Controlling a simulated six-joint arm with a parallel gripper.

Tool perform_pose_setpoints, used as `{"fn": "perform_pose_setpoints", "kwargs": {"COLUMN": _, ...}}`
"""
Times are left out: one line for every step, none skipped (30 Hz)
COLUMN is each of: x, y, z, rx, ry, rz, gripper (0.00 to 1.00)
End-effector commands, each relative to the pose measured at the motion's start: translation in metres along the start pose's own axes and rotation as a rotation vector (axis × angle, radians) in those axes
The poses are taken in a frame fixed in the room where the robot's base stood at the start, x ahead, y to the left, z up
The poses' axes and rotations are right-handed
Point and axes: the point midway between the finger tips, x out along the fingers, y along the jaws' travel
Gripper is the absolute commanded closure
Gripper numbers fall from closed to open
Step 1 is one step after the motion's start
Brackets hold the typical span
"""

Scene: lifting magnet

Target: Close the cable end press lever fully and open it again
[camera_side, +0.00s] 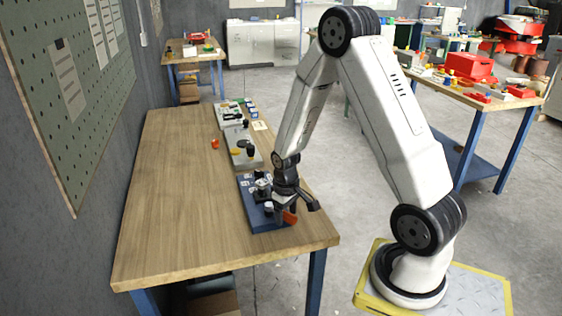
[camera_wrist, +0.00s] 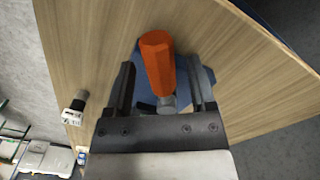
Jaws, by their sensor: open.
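The cable end press has a dark blue base plate (camera_side: 250,208) near the front right edge of the wooden bench, with dark and silver parts on it. Its lever has an orange handle (camera_side: 289,216), seen low beside my gripper (camera_side: 298,203). In the wrist view the orange handle (camera_wrist: 157,62) stands between the two open fingers of my gripper (camera_wrist: 160,66), with a gap on each side. A metal stem and part of the blue base (camera_wrist: 147,99) show below it. My gripper covers much of the press, so the lever's exact angle is hard to tell.
A grey fixture (camera_side: 240,158) with black and yellow parts stands behind the press, and more fixtures (camera_side: 229,114) lie farther back. A small red-orange piece (camera_side: 214,143) lies to their left. The bench (camera_side: 170,200) is clear on the left; a pegboard wall (camera_side: 70,90) borders it.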

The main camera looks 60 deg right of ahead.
Motion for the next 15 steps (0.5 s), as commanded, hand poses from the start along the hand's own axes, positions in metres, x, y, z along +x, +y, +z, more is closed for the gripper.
{"fn": "perform_pose_setpoints", "kwargs": {"x": 0.0002, "y": 0.0001, "z": -0.0001, "rx": 0.0, "ry": 0.0, "rz": 0.0, "gripper": 0.29}}
{"fn": "perform_pose_setpoints", "kwargs": {"x": 0.0002, "y": 0.0001, "z": -0.0002, "rx": 0.0, "ry": 0.0, "rz": 0.0, "gripper": 0.29}}
{"fn": "perform_pose_setpoints", "kwargs": {"x": 0.0002, "y": 0.0001, "z": -0.0002, "rx": 0.0, "ry": 0.001, "rz": 0.0, "gripper": 0.29}}
{"fn": "perform_pose_setpoints", "kwargs": {"x": 0.0001, "y": 0.0001, "z": -0.0002, "rx": 0.0, "ry": 0.001, "rz": 0.0, "gripper": 0.29}}
{"fn": "perform_pose_setpoints", "kwargs": {"x": 0.0001, "y": 0.0, "z": -0.0002, "rx": 0.0, "ry": 0.001, "rz": 0.0, "gripper": 0.29}}
{"fn": "perform_pose_setpoints", "kwargs": {"x": 0.0, "y": 0.0, "z": -0.0003, "rx": 0.0, "ry": 0.001, "rz": 0.0, "gripper": 0.29}}
{"fn": "perform_pose_setpoints", "kwargs": {"x": 0.0, "y": 0.0, "z": -0.0002, "rx": 0.0, "ry": 0.001, "rz": 0.0, "gripper": 0.35}}
{"fn": "perform_pose_setpoints", "kwargs": {"x": 0.0, "y": 0.0, "z": -0.0003, "rx": 0.0, "ry": 0.001, "rz": 0.0, "gripper": 0.45}}
{"fn": "perform_pose_setpoints", "kwargs": {"x": 0.0, "y": 0.0, "z": -0.0002, "rx": 0.0, "ry": 0.001, "rz": 0.0, "gripper": 0.58}}
{"fn": "perform_pose_setpoints", "kwargs": {"x": 0.0, "y": 0.0, "z": -0.0002, "rx": 0.0, "ry": 0.001, "rz": 0.0, "gripper": 0.67}}
{"fn": "perform_pose_setpoints", "kwargs": {"x": -0.0001, "y": 0.0, "z": -0.0003, "rx": 0.0, "ry": 0.001, "rz": 0.0, "gripper": 0.77}}
{"fn": "perform_pose_setpoints", "kwargs": {"x": -0.0001, "y": 0.0, "z": -0.0003, "rx": 0.0, "ry": 0.001, "rz": 0.0, "gripper": 0.89}}
{"fn": "perform_pose_setpoints", "kwargs": {"x": -0.0001, "y": 0.0, "z": -0.0003, "rx": 0.0, "ry": 0.001, "rz": 0.0, "gripper": 0.99}}
{"fn": "perform_pose_setpoints", "kwargs": {"x": -0.0001, "y": 0.0, "z": -0.0003, "rx": 0.0, "ry": 0.001, "rz": 0.0, "gripper": 1.0}}
{"fn": "perform_pose_setpoints", "kwargs": {"x": -0.0002, "y": 0.0, "z": -0.0003, "rx": 0.001, "ry": 0.001, "rz": 0.0, "gripper": 1.0}}
